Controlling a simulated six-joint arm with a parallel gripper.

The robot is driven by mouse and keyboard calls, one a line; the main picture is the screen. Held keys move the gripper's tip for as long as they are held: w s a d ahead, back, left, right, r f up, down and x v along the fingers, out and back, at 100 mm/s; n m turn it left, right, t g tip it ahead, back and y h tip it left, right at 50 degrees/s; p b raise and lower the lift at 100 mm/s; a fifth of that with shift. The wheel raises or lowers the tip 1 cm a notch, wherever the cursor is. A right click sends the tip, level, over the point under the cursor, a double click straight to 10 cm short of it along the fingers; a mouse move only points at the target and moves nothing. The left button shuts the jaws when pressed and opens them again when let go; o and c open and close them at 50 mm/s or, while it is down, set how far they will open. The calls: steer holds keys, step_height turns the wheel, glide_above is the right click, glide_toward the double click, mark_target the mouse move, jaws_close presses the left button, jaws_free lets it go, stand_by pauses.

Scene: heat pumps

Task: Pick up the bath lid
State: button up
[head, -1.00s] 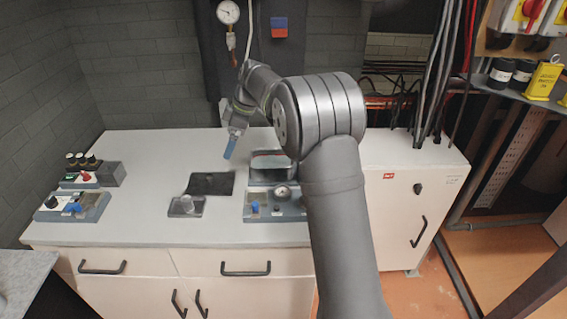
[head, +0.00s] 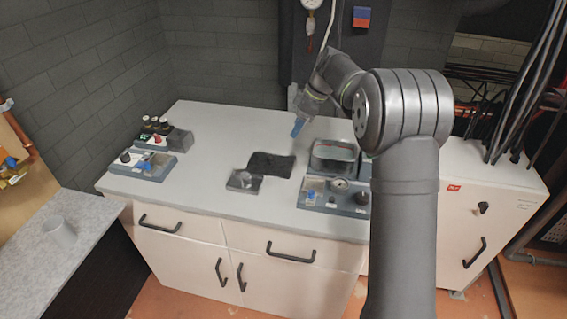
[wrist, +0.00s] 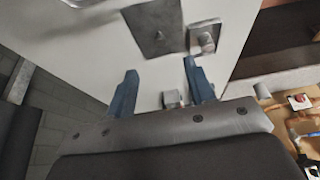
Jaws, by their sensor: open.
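A flat dark plate (head: 271,165), which looks like the bath lid, lies on the white bench top. In the wrist view the dark plate (wrist: 155,28) has a small knob near its middle. An open grey bath (head: 333,158) stands to its right, partly behind my arm. My gripper (head: 299,127) hangs above the bench, behind and to the right of the plate, apart from it. In the wrist view my gripper (wrist: 160,67) shows two blue fingers spread apart, with nothing held between them.
A small grey block with a knob (head: 243,181) sits just in front of the plate. A grey unit with a gauge (head: 334,197) stands in front of the bath. Control boxes (head: 143,166) are at the bench's left end. The bench top between is clear.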

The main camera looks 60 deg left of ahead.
steer(key=shift+s, duration=0.1)
steer(key=m+t+y, duration=0.1)
steer(key=m+t, duration=0.2)
steer(key=m, duration=0.6)
glide_above(270, 157)
steer(key=d, duration=0.3)
step_height(270, 157, down, 9)
steer(key=shift+s+f, duration=0.1)
steer(key=shift+a+x, duration=0.15)
steer(key=shift+x, duration=1.1)
steer(key=shift+a+x, duration=0.2)
steer(key=shift+x, duration=1.1)
jaws_close()
steer(key=shift+r, duration=0.25)
